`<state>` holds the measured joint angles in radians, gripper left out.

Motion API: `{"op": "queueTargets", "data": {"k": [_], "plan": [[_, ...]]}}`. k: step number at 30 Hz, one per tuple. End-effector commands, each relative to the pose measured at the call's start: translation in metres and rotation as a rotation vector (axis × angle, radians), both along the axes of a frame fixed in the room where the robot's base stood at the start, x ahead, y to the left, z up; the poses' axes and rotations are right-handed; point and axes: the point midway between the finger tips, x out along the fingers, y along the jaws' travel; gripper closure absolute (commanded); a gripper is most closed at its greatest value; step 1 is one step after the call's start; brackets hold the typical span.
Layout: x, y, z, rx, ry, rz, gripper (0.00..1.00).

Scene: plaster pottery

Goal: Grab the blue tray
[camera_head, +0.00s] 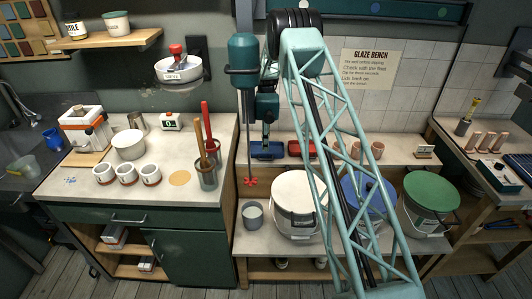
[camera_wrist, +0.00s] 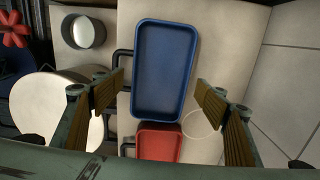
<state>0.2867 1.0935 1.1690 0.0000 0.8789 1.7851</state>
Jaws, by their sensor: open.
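The blue tray (camera_wrist: 163,70) is a rectangular dish with raised rims, lying on a pale surface in the wrist view. In the head view the blue tray (camera_head: 267,150) sits on the bench, just left of the red tray (camera_head: 301,148). My gripper (camera_wrist: 160,95) is open, its two fingers well apart on either side of the tray's lower part in the wrist view. Nothing is between the fingers in their grip; I cannot tell the height of the gap to the tray. In the head view my gripper (camera_head: 266,138) hangs close over the blue tray.
The red tray (camera_wrist: 158,142) is close below the blue one in the wrist view. A mixer's red paddle (camera_head: 250,181) hangs left of the trays. A white-lidded bucket (camera_head: 298,194) and a small grey pot (camera_head: 252,215) stand in front. The tiled wall (camera_head: 395,100) is behind.

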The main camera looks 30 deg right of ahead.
Motion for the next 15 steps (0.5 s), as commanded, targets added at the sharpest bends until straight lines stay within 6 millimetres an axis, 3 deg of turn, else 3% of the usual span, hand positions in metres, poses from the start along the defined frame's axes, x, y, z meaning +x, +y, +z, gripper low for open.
{"op": "queueTargets", "data": {"k": [5, 15], "plan": [[0.0, 0.0, -0.008, 0.0, 0.001, 0.0, 0.33], [0.001, 0.0, -0.042, 0.0, 0.001, 0.0, 0.33]]}}
